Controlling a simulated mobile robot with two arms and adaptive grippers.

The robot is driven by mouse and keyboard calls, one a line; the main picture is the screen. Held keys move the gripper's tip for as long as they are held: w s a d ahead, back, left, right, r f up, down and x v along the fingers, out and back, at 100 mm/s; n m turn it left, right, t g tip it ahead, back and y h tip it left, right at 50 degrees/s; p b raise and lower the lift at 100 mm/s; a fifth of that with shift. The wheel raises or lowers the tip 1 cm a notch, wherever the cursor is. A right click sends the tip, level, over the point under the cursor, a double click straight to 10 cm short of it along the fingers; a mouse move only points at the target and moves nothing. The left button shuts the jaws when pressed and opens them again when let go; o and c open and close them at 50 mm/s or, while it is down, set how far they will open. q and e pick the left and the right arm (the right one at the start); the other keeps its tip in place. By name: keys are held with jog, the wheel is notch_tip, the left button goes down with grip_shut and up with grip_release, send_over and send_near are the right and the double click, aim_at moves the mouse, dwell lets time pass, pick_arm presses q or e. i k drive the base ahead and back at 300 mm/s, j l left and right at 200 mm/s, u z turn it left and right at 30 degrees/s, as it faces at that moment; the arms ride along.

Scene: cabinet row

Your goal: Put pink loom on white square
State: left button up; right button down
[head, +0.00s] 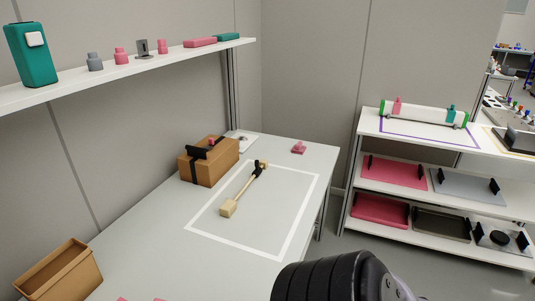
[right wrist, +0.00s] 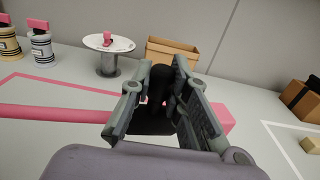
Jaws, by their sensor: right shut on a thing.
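The white square (head: 292,231) is a white outline on the grey table in the head view. A wooden mallet (head: 243,190) with a dark part near its far end lies inside it. In the right wrist view my right gripper (right wrist: 163,78) is shut on a dark upright part in the middle of a long pink bar, which I take for the pink loom (right wrist: 55,113). The bar sticks out on both sides of the fingers. Its middle is hidden by the gripper, and I cannot tell whether it touches the table. My left gripper is not in view.
A brown box with a black strap (head: 210,163) stands beside the square. A small pink piece (head: 298,147) lies behind it. An open brown bin (head: 60,278) is at the near left. A wall shelf (head: 130,66) overhangs the table. A rack (head: 430,190) with trays stands right.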

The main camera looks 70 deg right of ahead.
aim_at(282, 197)
jog(key=l+z, duration=0.1)
jog(key=l, duration=0.4)
jog(key=l+z, duration=0.1)
jog(key=l, duration=0.45)
jog(key=l+z, duration=0.1)
jog(key=l, duration=0.4)
jog(key=i+l+z, duration=0.1)
jog(key=l, duration=0.4)
jog(key=l+z, duration=0.1)
jog(key=l, duration=0.4)
jog(key=i+l+z, duration=0.1)
jog(key=l, duration=0.4)
jog(key=i+l+z, duration=0.1)
jog(key=l, duration=0.4)
jog(key=i, duration=0.05)
